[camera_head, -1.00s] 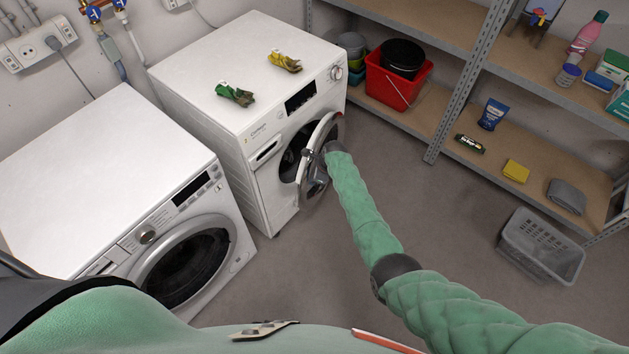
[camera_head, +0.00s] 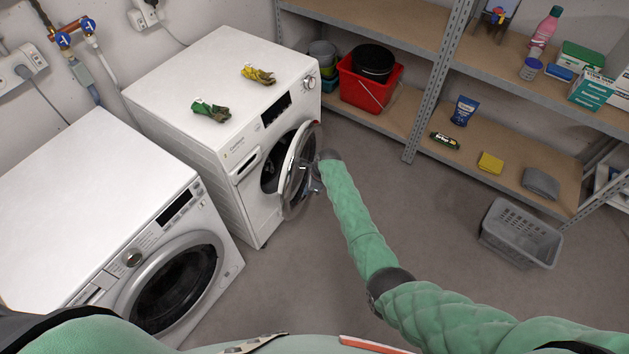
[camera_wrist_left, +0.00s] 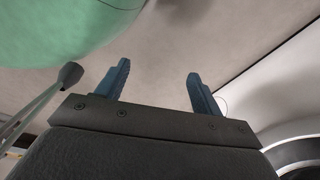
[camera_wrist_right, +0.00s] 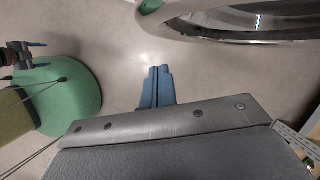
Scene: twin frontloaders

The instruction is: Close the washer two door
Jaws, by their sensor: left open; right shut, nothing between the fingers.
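Two white front-loading washers stand side by side. The far washer (camera_head: 215,100) has its round, chrome-rimmed door (camera_head: 290,192) swung partly open to the right of its dark drum opening. The near washer (camera_head: 165,265) has its round door shut. My right gripper (camera_head: 312,182) is at the outer side of the open door, close to its rim; I cannot tell whether it touches. In the right wrist view its fingers (camera_wrist_right: 157,86) are shut and empty, with the door rim (camera_wrist_right: 235,25) above. My left gripper (camera_wrist_left: 160,82) is open and empty, seen only in its wrist view.
Green gloves (camera_head: 211,111) and yellow gloves (camera_head: 258,75) lie on the far washer. Metal shelving (camera_head: 425,100) holds a red bucket (camera_head: 368,88) and supplies. A grey basket (camera_head: 521,235) is on the floor at right. The floor between is clear.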

